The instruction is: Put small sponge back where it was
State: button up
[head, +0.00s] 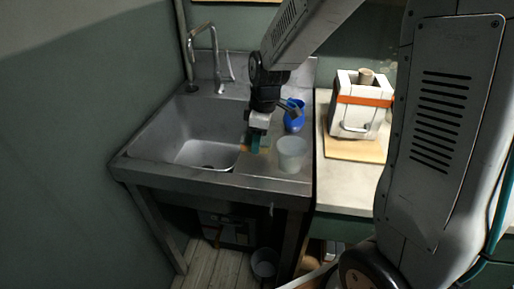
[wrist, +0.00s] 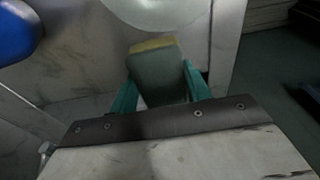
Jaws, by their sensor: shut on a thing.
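The small sponge (wrist: 156,75) is grey-green with a yellow edge. In the wrist view it stands between the two teal fingers of my gripper (wrist: 160,90), which are shut on its sides. In the head view my gripper (head: 256,139) is over the steel sink unit (head: 230,180), at the border between the basin and the drainboard. Only a small yellowish bit of the sponge (head: 264,149) shows there by the fingers. I cannot tell whether the sponge touches the steel.
A pale translucent cup (head: 291,154) stands on the drainboard just right of my gripper. A blue mug (head: 294,116) is behind it. The basin (head: 205,150) and tap (head: 204,40) are left. A white mould with an orange strap (head: 360,104) sits on a board on the right counter.

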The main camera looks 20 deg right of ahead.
jog(key=shift+f, duration=1.8)
jog(key=shift+f, duration=0.1)
jog(key=o, duration=1)
jog(key=shift+c, duration=0.2)
